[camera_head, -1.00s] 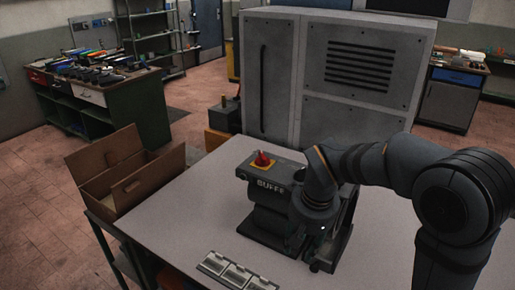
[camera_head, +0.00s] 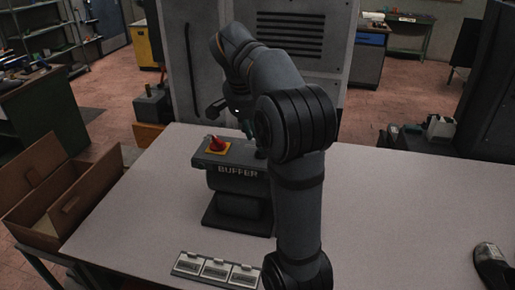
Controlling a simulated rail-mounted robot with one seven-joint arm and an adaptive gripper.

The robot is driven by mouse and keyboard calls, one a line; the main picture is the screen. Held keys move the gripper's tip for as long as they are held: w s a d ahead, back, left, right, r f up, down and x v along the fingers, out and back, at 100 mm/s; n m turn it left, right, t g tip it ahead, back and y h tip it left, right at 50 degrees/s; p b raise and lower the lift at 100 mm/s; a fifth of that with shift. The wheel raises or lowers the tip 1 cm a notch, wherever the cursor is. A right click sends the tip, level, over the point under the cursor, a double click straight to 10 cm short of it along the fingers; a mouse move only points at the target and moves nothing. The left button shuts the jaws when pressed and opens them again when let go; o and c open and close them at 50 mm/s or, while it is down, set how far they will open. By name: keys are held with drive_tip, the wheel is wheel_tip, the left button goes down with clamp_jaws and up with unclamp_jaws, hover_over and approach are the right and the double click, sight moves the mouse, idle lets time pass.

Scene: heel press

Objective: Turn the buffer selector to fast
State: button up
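The buffer (camera_head: 238,187) is a dark grey bench machine with "BUFFER" lettering on its front edge. A red knob (camera_head: 217,142) on a yellow plate sits on its top left; no position marks are readable. My gripper (camera_head: 238,119) is above and behind the machine's top, up and to the right of the knob and apart from it in the picture. My arm partly covers the gripper, so its opening is unclear. My arm also hides the right part of the buffer.
The grey table (camera_head: 390,215) is mostly clear to the right. Several small labelled plates (camera_head: 214,268) lie at its front. A shoe (camera_head: 490,262) is at the right edge. A grey cabinet (camera_head: 290,60) stands behind.

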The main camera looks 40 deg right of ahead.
drive_tip(key=shift+x, duration=2.8)
drive_tip(key=shift+a, duration=0.15)
drive_tip(key=c, duration=0.3)
clamp_jaws()
